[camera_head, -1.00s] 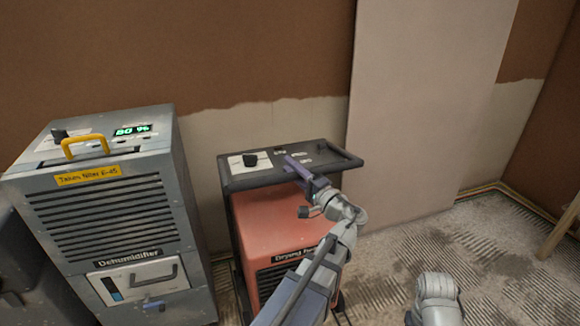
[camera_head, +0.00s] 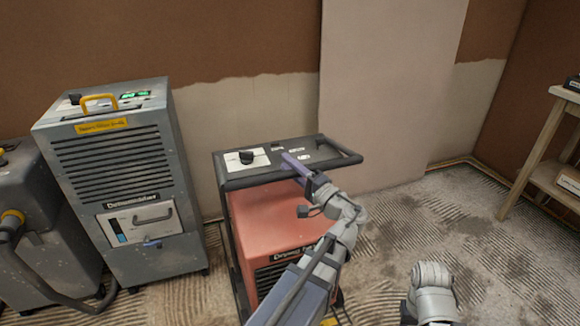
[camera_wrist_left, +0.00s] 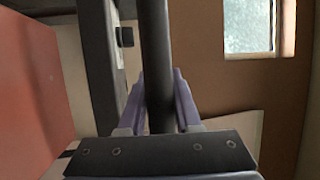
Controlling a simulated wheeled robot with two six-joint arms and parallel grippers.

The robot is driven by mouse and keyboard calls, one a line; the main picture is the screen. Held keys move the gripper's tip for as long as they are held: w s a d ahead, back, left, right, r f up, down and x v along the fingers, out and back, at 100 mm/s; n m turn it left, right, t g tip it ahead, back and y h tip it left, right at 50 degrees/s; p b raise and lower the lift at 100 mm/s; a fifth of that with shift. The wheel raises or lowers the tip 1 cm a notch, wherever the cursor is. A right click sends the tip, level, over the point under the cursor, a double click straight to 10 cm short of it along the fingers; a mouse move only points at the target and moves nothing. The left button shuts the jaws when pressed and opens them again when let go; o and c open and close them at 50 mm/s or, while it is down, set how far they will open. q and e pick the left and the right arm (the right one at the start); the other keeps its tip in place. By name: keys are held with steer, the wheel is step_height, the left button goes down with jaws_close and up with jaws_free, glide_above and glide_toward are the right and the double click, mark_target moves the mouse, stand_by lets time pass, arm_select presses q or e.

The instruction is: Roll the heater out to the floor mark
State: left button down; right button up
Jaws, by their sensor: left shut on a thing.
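The heater (camera_head: 282,218) is a red-orange box on a dark tubular frame, with a dark top panel and a black knob. It stands upright on the floor, low in the middle of the head view. My left gripper (camera_head: 292,162) is shut on the dark handle bar (camera_wrist_left: 156,50) at its top; in the left wrist view the purple fingers (camera_wrist_left: 158,100) lie on both sides of the bar. My left arm hides part of the heater's front. My right gripper is out of view; only a grey link of that arm shows. I see no floor mark.
A grey dehumidifier (camera_head: 118,180) with a yellow handle stands close to the heater's left. A dark grey machine with a hose (camera_head: 40,225) is farther left. A wooden table (camera_head: 545,150) stands at the right wall. The ridged floor (camera_head: 420,235) right of the heater is clear.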

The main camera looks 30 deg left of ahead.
mark_target(300, 176)
arm_select(q)
steer(key=shift+s+d+f, duration=0.1)
steer(key=shift+s+d, duration=0.05)
steer(key=shift+s, duration=0.05)
steer(key=c, duration=0.8)
jaws_free()
steer(key=shift+d, duration=0.15)
steer(key=shift+o, duration=1)
steer(key=shift+b+v, duration=0.7)
steer(key=shift+v, duration=3.15)
steer(key=shift+w, duration=0.1)
